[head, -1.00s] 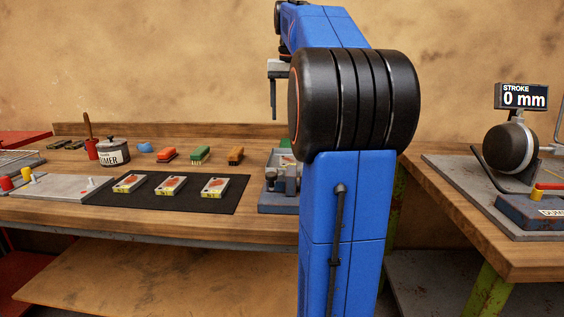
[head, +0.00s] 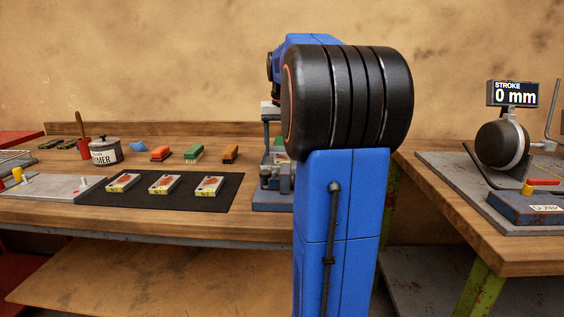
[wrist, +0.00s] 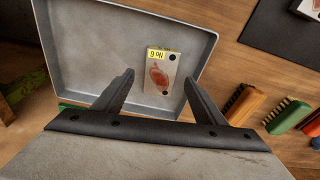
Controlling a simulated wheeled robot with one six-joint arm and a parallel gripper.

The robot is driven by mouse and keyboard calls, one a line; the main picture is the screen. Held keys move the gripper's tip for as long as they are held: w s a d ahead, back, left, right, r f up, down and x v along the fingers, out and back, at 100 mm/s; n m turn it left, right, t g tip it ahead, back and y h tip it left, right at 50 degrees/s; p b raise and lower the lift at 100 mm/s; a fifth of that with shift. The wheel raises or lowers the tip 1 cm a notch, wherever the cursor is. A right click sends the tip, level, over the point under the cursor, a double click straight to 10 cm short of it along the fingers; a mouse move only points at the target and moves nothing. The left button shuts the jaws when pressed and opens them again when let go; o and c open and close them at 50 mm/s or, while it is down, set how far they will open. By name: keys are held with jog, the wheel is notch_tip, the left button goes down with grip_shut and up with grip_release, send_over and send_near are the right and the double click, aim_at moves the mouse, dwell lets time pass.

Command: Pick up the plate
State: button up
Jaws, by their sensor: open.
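A small pale plate (wrist: 157,70) with a rust-coloured patch and a yellow "No 6" label lies flat in a grey tray (wrist: 90,60) in the wrist view. My gripper (wrist: 159,84) is open and empty, with its fingertips spread to either side of the plate's lower part in that view. The gap between the fingers and the plate in height is hard to tell. In the head view my gripper (head: 268,112) is partly hidden behind my arm, above the bench fixture. Three similar plates (head: 164,184) lie in a row on a black mat (head: 217,204).
Brushes with orange, green and brown backs (head: 194,153) stand behind the mat. A primer tin (head: 105,151) and a red pot (head: 81,147) stand at the left. A gauge reading 0 mm (head: 514,94) stands on the right bench. Bare wood lies along the front edge.

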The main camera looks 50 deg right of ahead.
aim_at(282, 160)
jog(key=shift+w+d+f, duration=0.15)
jog(key=shift+f, duration=1.15)
jog(key=shift+c, duration=0.6)
grip_shut()
jog(key=shift+r, duration=0.15)
